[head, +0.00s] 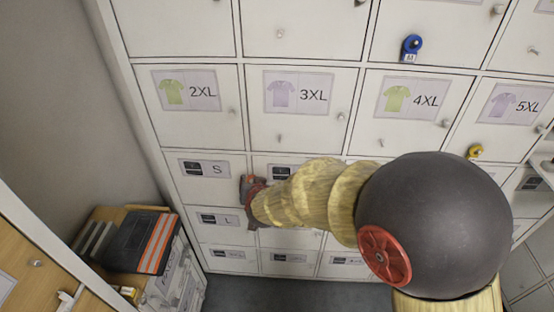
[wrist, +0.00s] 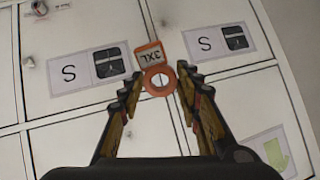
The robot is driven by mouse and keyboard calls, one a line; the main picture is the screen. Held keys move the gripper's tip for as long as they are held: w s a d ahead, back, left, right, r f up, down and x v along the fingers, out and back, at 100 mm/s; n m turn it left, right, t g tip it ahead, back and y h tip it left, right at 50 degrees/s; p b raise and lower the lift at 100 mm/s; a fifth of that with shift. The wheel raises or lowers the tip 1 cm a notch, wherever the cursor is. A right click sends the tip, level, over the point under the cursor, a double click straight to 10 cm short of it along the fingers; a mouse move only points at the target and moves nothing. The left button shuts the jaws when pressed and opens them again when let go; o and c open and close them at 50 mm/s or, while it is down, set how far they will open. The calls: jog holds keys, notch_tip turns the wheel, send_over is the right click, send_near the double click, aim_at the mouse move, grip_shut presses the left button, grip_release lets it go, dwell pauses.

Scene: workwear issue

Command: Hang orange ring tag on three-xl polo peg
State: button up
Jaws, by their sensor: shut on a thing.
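The orange ring tag (wrist: 160,80) is between my gripper's fingertips (wrist: 159,88) in the wrist view. Its ring faces the camera, and its small label reads 3XL upside down. In the head view my gripper (head: 253,203) is low on the locker front, near the S and L doors; the tag cannot be made out clearly there. The 3XL door (head: 300,105) carries a purple polo picture, above and to the right of my gripper. A small bare peg (head: 281,138) sticks out below that label. The tag is apart from it.
A blue tag (head: 411,46) hangs on an upper door and a yellow tag (head: 475,152) on the 5XL door. Neighbouring 2XL (head: 189,92) and 4XL (head: 411,98) doors are shut. Boxes and a dark item with orange stripes (head: 158,245) stand at lower left.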

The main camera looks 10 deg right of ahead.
jog(key=d+r+m+t+h, duration=0.3)
jog(key=d+r+h, duration=0.1)
jog(key=d+r, duration=0.35)
jog(key=r+b+x, duration=0.1)
jog(key=b+x, duration=0.1)
jog(key=x, duration=0.8)
jog(key=shift+w+d+r+t+h, duration=0.2)
jog(key=shift+d+r+t+h, duration=0.1)
jog(key=shift+d+t, duration=0.1)
dwell(0.5)
dwell(0.4)
jog(key=o, duration=0.9)
jog(key=shift+c, duration=0.2)
jog(key=shift+o, duration=0.2)
jog(key=shift+a, duration=0.1)
